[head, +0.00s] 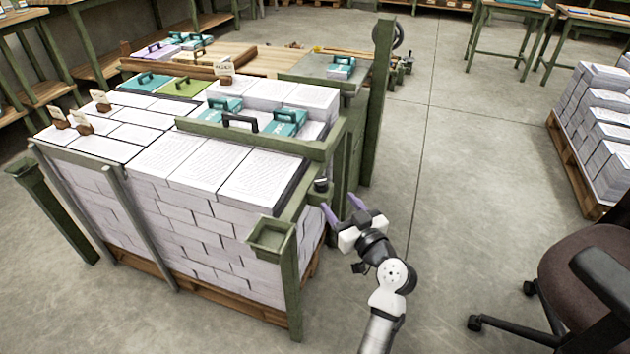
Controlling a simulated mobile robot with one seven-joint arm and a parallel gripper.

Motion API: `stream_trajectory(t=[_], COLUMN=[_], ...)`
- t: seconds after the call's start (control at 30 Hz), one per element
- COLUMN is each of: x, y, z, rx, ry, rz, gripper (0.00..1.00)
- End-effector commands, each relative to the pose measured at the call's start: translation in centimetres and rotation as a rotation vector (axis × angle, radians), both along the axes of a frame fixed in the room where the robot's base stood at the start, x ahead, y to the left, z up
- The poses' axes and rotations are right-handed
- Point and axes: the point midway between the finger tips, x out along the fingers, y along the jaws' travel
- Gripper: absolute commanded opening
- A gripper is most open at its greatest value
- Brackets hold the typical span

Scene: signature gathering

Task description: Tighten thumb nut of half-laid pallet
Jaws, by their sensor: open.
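A large pallet load of white paper stacks (205,213) stands at the left inside a green frame (270,143). A small dark round knob (321,184), which looks like a thumb nut, sits on the frame at the load's right front corner. My gripper (341,207) is just right of and a little below this knob in the picture. Its two purple fingers are spread apart, with nothing seen between them. I cannot tell whether a finger touches the frame. The knob's lower part and thread are too small to make out.
Teal boxes (288,122) with dark handles lie on top of the stacks. A green post (378,100) rises behind my gripper. An office chair (590,270) and another loaded pallet (580,170) stand at the right. The concrete floor (470,170) between is clear.

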Motion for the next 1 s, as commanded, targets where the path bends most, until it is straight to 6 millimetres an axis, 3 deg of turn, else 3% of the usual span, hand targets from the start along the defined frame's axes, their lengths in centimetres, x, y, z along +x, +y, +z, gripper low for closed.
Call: stream_trajectory(t=[0.3,0.5,0.9,1.0], x=[6.0,8.3,9.0,9.0], y=[3.4,4.6,5.0,5.0], z=[0.2,0.0,-0.1,-0.1], rx=[0.001,0.0,0.0,0.0], ry=[0.0,0.001,0.002,0.002], rz=[0.002,-0.001,-0.002,-0.002], gripper=[0.56,0.56,0.56,0.45])
